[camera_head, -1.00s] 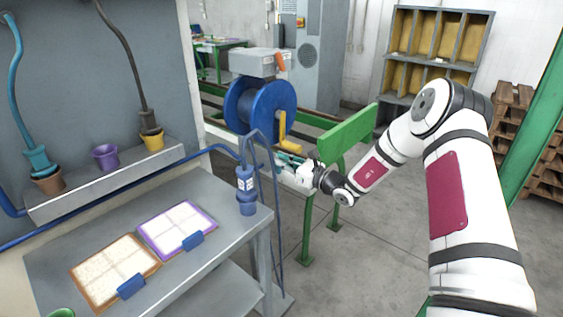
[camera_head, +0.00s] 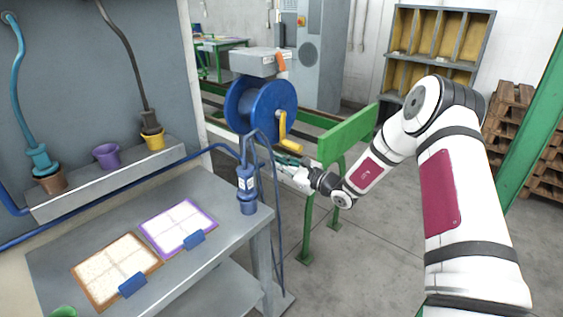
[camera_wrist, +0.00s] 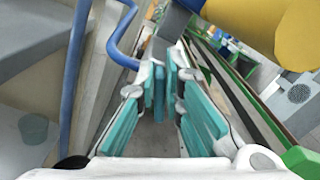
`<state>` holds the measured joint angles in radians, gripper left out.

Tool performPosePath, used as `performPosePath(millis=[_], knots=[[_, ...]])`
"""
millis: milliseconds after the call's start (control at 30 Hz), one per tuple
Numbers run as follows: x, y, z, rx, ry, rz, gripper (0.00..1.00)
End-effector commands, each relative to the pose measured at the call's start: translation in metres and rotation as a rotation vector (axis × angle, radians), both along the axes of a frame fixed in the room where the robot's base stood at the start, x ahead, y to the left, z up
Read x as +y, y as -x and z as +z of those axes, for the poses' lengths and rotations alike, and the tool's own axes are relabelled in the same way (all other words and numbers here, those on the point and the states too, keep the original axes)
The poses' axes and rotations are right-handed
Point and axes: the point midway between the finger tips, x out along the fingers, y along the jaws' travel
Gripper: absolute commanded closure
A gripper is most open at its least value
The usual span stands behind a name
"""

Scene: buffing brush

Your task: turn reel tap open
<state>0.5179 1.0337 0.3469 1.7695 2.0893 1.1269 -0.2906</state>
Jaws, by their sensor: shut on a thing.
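The blue hose reel (camera_head: 243,104) with its yellow crank (camera_head: 283,126) stands beyond the workbench. My gripper (camera_head: 279,161) is below the crank, beside the blue hose. In the wrist view, my gripper's teal fingers (camera_wrist: 166,88) are close together, shut on the reel tap, which is mostly hidden between them. I cannot make out the tap's handle or its angle. The yellow crank (camera_wrist: 265,25) also shows large at the upper right of the wrist view, above and apart from the fingers.
A blue hose (camera_wrist: 74,75) runs close to the left of my fingers. A blue spray nozzle (camera_head: 246,182) stands at the workbench (camera_head: 215,222) corner. A green post and panel (camera_head: 345,135) stand just right of my gripper. Open floor lies at the front right.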

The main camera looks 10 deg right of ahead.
Motion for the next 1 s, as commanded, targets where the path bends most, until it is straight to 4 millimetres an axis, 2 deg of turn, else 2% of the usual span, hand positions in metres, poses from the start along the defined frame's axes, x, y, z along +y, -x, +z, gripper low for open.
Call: performPosePath(millis=[300,1000], knots=[[0.009,0.002,-0.002,-0.182,0.242,0.004,1.00],[0.016,0.006,-0.016,-0.554,0.749,0.003,1.00]])
